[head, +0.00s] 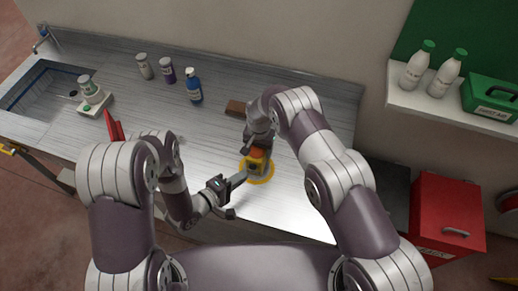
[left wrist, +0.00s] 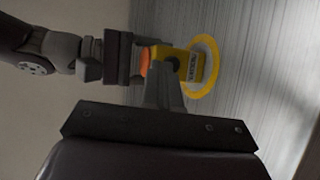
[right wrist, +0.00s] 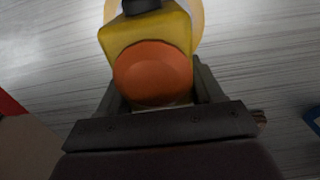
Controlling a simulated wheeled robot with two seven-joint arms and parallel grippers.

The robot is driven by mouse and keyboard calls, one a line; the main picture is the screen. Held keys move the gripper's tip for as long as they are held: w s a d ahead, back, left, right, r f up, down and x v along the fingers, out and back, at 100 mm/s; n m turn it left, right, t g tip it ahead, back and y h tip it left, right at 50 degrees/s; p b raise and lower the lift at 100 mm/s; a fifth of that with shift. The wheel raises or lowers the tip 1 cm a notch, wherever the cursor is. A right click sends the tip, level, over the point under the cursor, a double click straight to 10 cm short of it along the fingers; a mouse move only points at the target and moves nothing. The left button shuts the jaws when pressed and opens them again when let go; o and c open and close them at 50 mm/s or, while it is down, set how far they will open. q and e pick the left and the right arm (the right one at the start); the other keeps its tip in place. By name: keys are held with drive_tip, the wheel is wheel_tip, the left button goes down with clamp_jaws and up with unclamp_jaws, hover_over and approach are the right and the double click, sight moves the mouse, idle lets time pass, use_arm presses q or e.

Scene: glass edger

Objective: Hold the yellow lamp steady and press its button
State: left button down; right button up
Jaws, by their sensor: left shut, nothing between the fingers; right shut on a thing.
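The yellow lamp (head: 256,166) stands on the metal counter inside a yellow ring (head: 268,175). It has a yellow body (right wrist: 118,38) and an orange dome (right wrist: 152,72). My right gripper (head: 258,148) is shut on the lamp, with a finger on each side of it in the right wrist view. My left gripper (head: 241,176) is shut and empty, its tips close beside the lamp. In the left wrist view, the tips (left wrist: 163,85) overlap the lamp (left wrist: 183,57), so I cannot tell whether they touch. A dark round spot on the lamp, perhaps the button, is partly hidden by these tips.
A brown block (head: 236,108) lies behind the lamp. A blue bottle (head: 193,88) and two jars stand further back left. A red object (head: 113,125) is near my left arm. The sink (head: 45,95) is at the far left. The counter around the lamp is mostly clear.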

use_arm(q)
drive_tip(key=s+f+g, duration=0.1)
drive_tip(key=s, duration=0.1)
drive_tip(key=s+f+g+y, duration=0.1)
drive_tip(key=s, duration=0.1)
drive_tip(key=s+f+g+y, duration=0.1)
drive_tip(key=s, duration=0.1)
drive_tip(key=shift+a+m, duration=0.15)
drive_tip(key=shift+m, duration=0.15)
use_arm(e)
drive_tip(key=shift+s+r, duration=0.1)
drive_tip(key=shift+s, duration=0.05)
use_arm(q)
drive_tip(key=shift+w+f, duration=0.15)
drive_tip(key=shift+f, duration=0.05)
approach(260, 171)
drive_tip(key=x, duration=0.3)
drive_tip(key=shift+d+f, duration=0.25)
drive_tip(key=shift+d, duration=0.05)
idle(0.8)
drive_tip(key=shift+w+d, duration=0.15)
drive_tip(key=shift+w, duration=0.25)
drive_tip(key=shift+s, duration=0.4)
drive_tip(key=shift+a, duration=0.2)
